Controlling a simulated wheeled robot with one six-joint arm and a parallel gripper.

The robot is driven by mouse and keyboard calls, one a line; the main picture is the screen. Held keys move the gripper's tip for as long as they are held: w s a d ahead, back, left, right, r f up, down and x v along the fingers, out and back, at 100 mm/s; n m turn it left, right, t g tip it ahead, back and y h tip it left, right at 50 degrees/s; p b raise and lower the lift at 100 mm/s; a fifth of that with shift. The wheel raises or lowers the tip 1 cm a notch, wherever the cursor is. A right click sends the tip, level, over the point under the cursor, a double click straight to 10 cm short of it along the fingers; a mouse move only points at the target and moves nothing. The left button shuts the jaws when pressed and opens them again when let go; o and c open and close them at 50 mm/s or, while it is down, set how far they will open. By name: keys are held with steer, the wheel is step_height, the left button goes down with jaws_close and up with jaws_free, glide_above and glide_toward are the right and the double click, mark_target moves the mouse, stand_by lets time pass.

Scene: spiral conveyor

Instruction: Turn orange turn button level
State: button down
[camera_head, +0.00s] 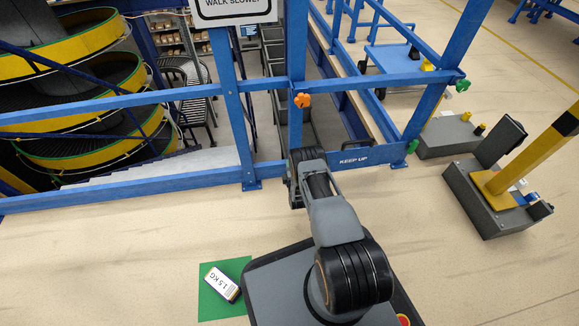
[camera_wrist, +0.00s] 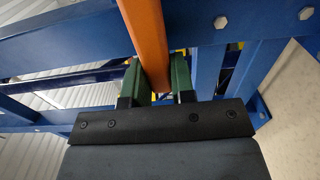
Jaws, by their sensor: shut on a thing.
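In the wrist view, the orange turn button (camera_wrist: 148,38) shows as a long orange bar. It runs from the top edge down between the green fingers of my gripper (camera_wrist: 157,84), leaning slightly left at the top. The fingers are shut on it from both sides, in front of a blue frame. Its lower end and its mount are hidden. In the head view, my arm reaches to the blue railing and hides the gripper. An orange knob (camera_head: 302,100) shows on the blue post above the arm; I cannot tell whether it belongs to the same part.
Blue railing (camera_head: 180,180) crosses in front of me. A spiral conveyor (camera_head: 75,95) stands behind it at left. Grey units (camera_head: 490,205) with a yellow post stand at right. A labelled 1.5 KG box (camera_head: 221,284) lies on a green mat (camera_head: 209,307). Floor at left is clear.

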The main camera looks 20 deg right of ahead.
steer(key=c, duration=1)
jaws_free()
steer(key=shift+o, duration=0.2)
steer(key=s+a+p, duration=0.2)
steer(key=s+p, duration=0.3)
steer(key=s, duration=0.8)
steer(key=shift+s+a, duration=0.3)
steer(key=shift+a, duration=0.1)
